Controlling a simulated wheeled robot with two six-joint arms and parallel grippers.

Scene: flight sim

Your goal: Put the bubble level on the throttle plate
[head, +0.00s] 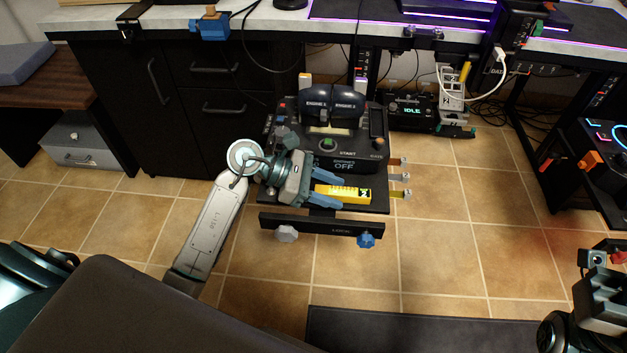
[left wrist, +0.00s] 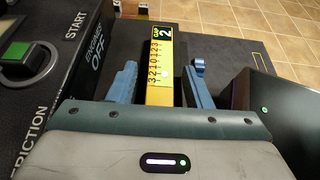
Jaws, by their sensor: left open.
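The yellow bubble level (head: 345,194) lies at the front of the black throttle plate (head: 379,205), below the throttle unit. In the left wrist view the level (left wrist: 161,62) shows its scale marks and a "2" at the far end. My left gripper (head: 330,191) is open, with its blue fingers on either side of the level. In the left wrist view a gap shows between the level and the right finger; contact on the left side is hard to tell. The level's near end is hidden by the gripper body. My right gripper (head: 603,295) is at the lower right, its fingertips unclear.
The throttle unit (head: 343,146) with two engine levers stands directly behind the level. Several small clamps (head: 400,179) stick out at the plate's right edge. A black bar with a grey knob (head: 286,234) and a blue knob (head: 366,240) runs in front. Tiled floor is open to the right.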

